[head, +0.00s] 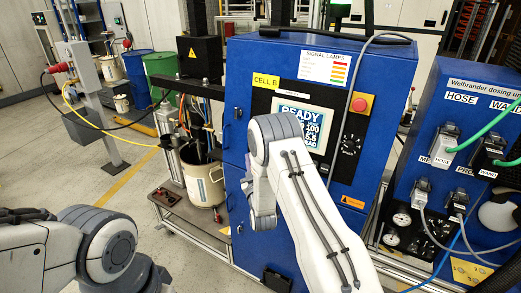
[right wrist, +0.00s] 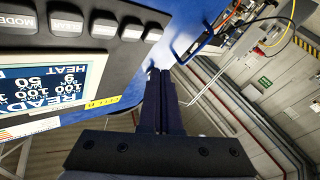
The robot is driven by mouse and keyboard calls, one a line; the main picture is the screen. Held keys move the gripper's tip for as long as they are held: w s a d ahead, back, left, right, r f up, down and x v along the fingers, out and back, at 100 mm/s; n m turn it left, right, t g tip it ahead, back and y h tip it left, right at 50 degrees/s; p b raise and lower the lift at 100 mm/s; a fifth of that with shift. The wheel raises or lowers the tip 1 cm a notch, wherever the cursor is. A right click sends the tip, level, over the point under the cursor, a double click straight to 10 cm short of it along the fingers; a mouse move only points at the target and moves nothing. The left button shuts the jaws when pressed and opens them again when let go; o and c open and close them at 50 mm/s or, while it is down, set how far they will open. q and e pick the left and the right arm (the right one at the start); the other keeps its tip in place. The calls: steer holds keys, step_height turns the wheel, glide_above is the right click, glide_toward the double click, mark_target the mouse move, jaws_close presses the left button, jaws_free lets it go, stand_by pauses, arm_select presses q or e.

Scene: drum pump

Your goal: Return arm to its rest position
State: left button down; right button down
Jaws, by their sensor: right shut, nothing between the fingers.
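My right arm (head: 300,215) reaches up in front of the blue cabinet marked CELL B (head: 250,70), with its bend beside the display (head: 302,115) reading READY. My right gripper (right wrist: 159,78) is shut and empty, its dark fingers together in the right wrist view. There the display (right wrist: 45,85) and a row of panel buttons (right wrist: 105,28) lie to its left, apart from the fingers. In the head view the fingers are mostly hidden by the arm. My left arm (head: 100,245) is low at the left, and its gripper is out of view.
A drum (head: 204,180) with hoses stands on a low cart (head: 180,215) left of the cabinet. A blue dosing unit (head: 450,100) with connectors and hoses is at the right. Green (head: 165,68) and blue barrels (head: 138,75) stand behind. Floor at the left is partly clear.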

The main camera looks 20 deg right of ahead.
stand_by(0.3)
steer(key=a+r+n+g+y, duration=0.15)
steer(key=a+g+y, duration=0.25)
steer(key=a, duration=0.7)
steer(key=s+a+g+y+b, duration=0.1)
steer(key=s+a+g+y, duration=0.1)
steer(key=s+a+g, duration=0.55)
steer(key=s+a+r+n+g+b, duration=0.1)
steer(key=s+a, duration=0.2)
steer(key=s, duration=0.6)
steer(key=s+a+n+g, duration=0.1)
steer(key=s+a+g, duration=0.15)
steer(key=s, duration=0.65)
steer(key=s+d+n+g, duration=0.1)
steer(key=s+d+g, duration=0.1)
steer(key=s, duration=0.7)
steer(key=s+d+r+g+h, duration=0.1)
steer(key=s+d+g, duration=0.1)
steer(key=s, duration=0.7)
steer(key=shift+s+d+n+h+b, duration=0.25)
steer(key=shift+n+h+b, duration=0.05)
steer(key=shift+n, duration=0.05)
steer(key=shift+r, duration=0.1)
